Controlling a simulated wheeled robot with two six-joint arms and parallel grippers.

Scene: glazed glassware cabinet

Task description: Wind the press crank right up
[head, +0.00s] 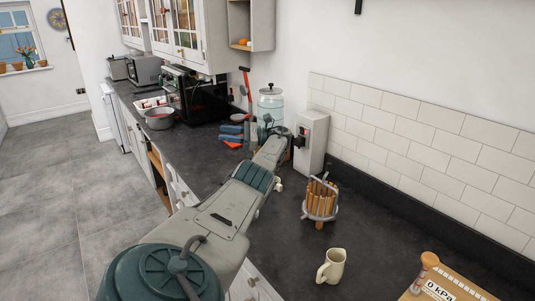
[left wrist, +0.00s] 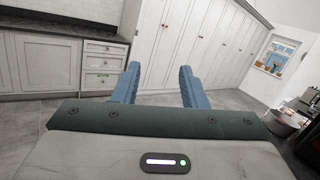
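A board with a "0 kPa" label (head: 438,291) and an upright post with a round wooden knob (head: 429,260) lies at the bottom right of the head view, partly cut off. I cannot tell for certain that the knob is the press crank. A small basket of upright wooden slats with a metal band (head: 320,200) stands on the counter. My left gripper (head: 227,134) is beyond the basket, well away from it and the knob, pointing left. In the left wrist view its two blue fingers (left wrist: 160,68) are apart with nothing between them. My right gripper is out of view.
A cream jug (head: 331,266) stands near the counter's front edge. A white box with a black fitting (head: 312,140) and a glass jar (head: 271,102) stand by the wall close to my left gripper. A pot (head: 159,119) stands farther off. Bare counter (head: 385,235) lies between basket and board.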

